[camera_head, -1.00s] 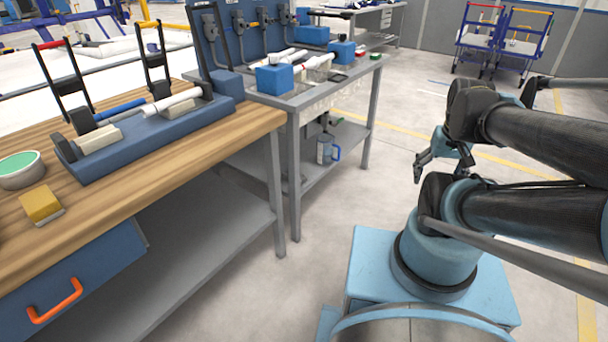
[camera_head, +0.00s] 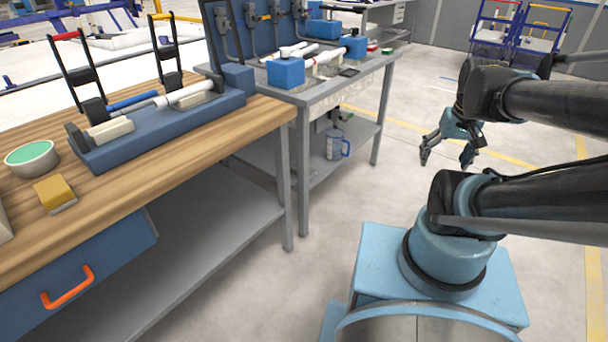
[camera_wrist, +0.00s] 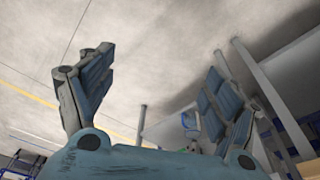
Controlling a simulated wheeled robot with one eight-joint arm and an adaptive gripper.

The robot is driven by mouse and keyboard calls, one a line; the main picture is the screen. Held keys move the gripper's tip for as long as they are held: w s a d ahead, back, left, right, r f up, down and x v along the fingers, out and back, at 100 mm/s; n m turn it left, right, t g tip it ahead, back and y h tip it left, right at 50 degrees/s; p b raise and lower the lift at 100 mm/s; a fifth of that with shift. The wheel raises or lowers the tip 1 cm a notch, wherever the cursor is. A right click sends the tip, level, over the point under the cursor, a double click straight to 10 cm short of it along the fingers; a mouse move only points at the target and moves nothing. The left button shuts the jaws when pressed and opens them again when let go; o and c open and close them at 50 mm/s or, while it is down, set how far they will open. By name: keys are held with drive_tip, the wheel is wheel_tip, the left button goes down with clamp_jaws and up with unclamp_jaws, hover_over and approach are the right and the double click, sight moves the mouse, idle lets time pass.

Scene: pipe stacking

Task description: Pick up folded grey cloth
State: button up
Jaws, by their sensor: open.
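I cannot make out a folded grey cloth in either view. A pale thing (camera_head: 4,222) is cut off by the left edge of the head view, and I cannot tell what it is. My gripper (camera_head: 446,157) is open and empty over the floor, to the right of the grey metal table (camera_head: 300,99).
A wooden-topped workbench (camera_head: 200,141) on the left carries a blue fixture (camera_head: 160,132) with pipes, a green-topped bowl (camera_head: 31,158) and a yellow block (camera_head: 54,192). Carts (camera_head: 515,30) stand far back. Floor around my gripper is clear.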

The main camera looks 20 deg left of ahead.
drive_tip(key=w+a+r+n+y, duration=0.1)
drive_tip(key=w+a+r+n, duration=0.1)
drive_tip(key=w+a, duration=0.35)
drive_tip(key=w+a+r+n, duration=0.1)
drive_tip(key=w+a, duration=0.1)
drive_tip(key=w, duration=0.7)
drive_tip(key=n+y, duration=0.3)
drive_tip(key=n, duration=0.6)
hover_over(304, 169)
drive_tip(key=s+d, duration=0.3)
drive_tip(key=d, duration=0.3)
wheel_tip(304, 169, down, 29)
drive_tip(key=shift+g, duration=0.3)
drive_tip(key=shift+x, duration=8.5)
drive_tip(key=shift+d, duration=0.2)
drive_tip(key=c, duration=1.2)
drive_tip(key=shift+c, duration=0.2)
